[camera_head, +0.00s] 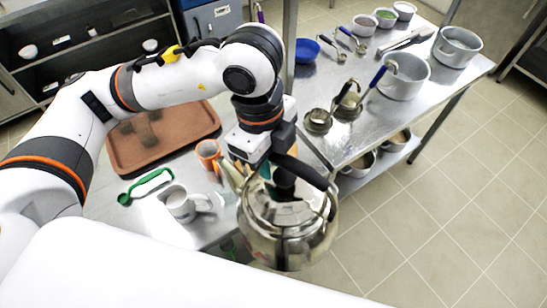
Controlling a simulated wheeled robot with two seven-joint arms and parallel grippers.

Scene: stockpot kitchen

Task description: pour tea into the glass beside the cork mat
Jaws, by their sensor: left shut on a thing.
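My left gripper (283,178) is shut on the dark handle of a steel kettle (288,232). It holds the kettle at the table's right edge, partly in front of the floor. The spout (231,176) points up and left, towards the cups. No tea stream shows. A faint, see-through shape (227,193) lies between the white mug and the kettle; it may be the glass, but I cannot tell. I cannot make out a cork mat. My right gripper is not in view.
A white mug (182,207), an orange cup (209,155) and a green-handled tool (146,186) are near the kettle. A brown tray (118,155) lies behind. A steel table (345,141) at right bears pots, ladles and bowls. Tiled floor (420,235) is clear.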

